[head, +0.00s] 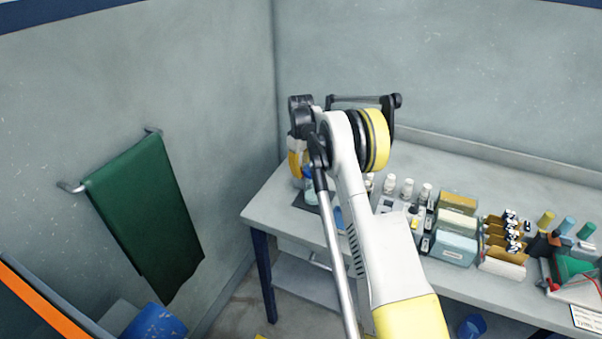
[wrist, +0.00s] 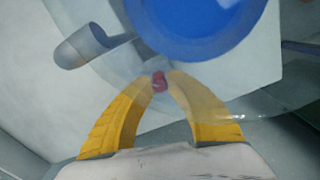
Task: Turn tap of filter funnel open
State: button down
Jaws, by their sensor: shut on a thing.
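In the wrist view, my gripper (wrist: 161,88) has its two yellow fingers closed in around a small red tap (wrist: 159,81). The tap sits between the fingertips, below a large round blue part (wrist: 200,25) of the filter funnel, with clear, see-through material around it. How far the tap is turned cannot be told. In the head view, my gripper (head: 298,165) is at the left end of the table, mostly behind my arm. A bluish clear vessel (head: 309,186) shows just below it. The tap is hidden in that view.
A grey scoop-like cup (wrist: 82,47) lies left of the funnel in the wrist view. The table (head: 262,212) holds white-capped bottles (head: 407,188), boxes (head: 456,222) and a rack (head: 503,240) to the right. A green towel (head: 146,215) hangs on the left wall.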

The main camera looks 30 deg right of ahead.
jog(key=c, duration=1.3)
grip_release()
jog(key=shift+r, duration=0.1)
notch_tip(320, 180, up, 12)
